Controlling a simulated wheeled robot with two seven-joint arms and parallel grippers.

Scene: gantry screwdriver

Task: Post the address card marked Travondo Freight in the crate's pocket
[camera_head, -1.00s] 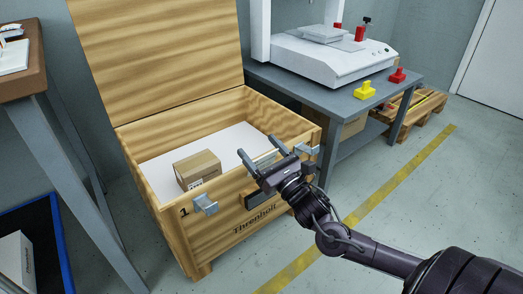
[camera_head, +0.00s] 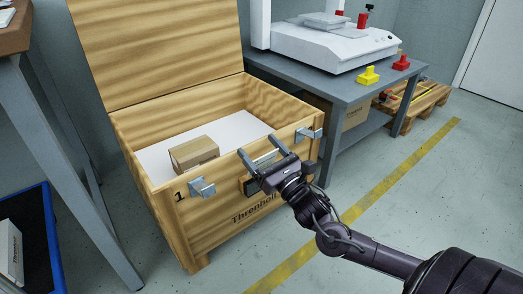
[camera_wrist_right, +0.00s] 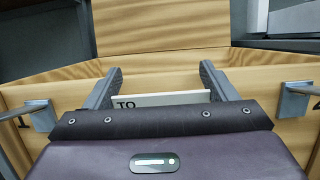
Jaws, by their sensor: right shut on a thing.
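The wooden crate (camera_head: 215,222) stands with its lid up, a 1 and "Threnholl" on its front. A dark pocket (camera_head: 250,188) on the crate's front is partly hidden behind my right gripper (camera_head: 258,148). In the right wrist view, my right gripper (camera_wrist_right: 161,70) is shut on a white card (camera_wrist_right: 160,99) between its fingers. Only "TO" can be read on the card; its lower part is hidden behind the gripper body. The gripper is at the crate's front wall; whether the card touches the pocket I cannot tell. My left gripper is out of view.
A brown box (camera_head: 194,153) lies inside the crate. Metal latches (camera_head: 202,187) stick out of the crate's front on both sides of the pocket. A grey bench (camera_head: 345,92) with a white machine stands behind right. A blue-rimmed tray (camera_head: 54,240) lies lower left.

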